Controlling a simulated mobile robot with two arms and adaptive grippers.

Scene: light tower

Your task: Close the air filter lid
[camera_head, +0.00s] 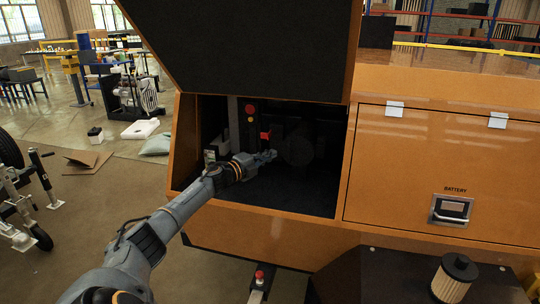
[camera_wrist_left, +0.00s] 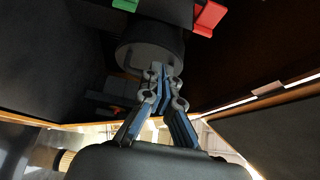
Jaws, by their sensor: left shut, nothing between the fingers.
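A dark round housing (camera_head: 297,150), likely the air filter, sits in shadow inside the open compartment of the orange light tower. In the left wrist view its grey round end (camera_wrist_left: 148,55) faces my gripper. I cannot tell whether its lid is fully seated. My left gripper (camera_head: 268,156) reaches into the compartment, just left of the housing in the head view. Its fingers (camera_wrist_left: 160,75) are shut and empty, with the tips overlapping the lower edge of the round end; contact is unclear. My right gripper is not in view.
The raised compartment door (camera_head: 250,45) hangs above my arm. A red part (camera_head: 265,135) and the compartment's orange frame (camera_head: 183,145) are close by. A closed battery door (camera_head: 400,170) is at right. A filter cartridge (camera_head: 454,280) stands on a black surface (camera_head: 385,280).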

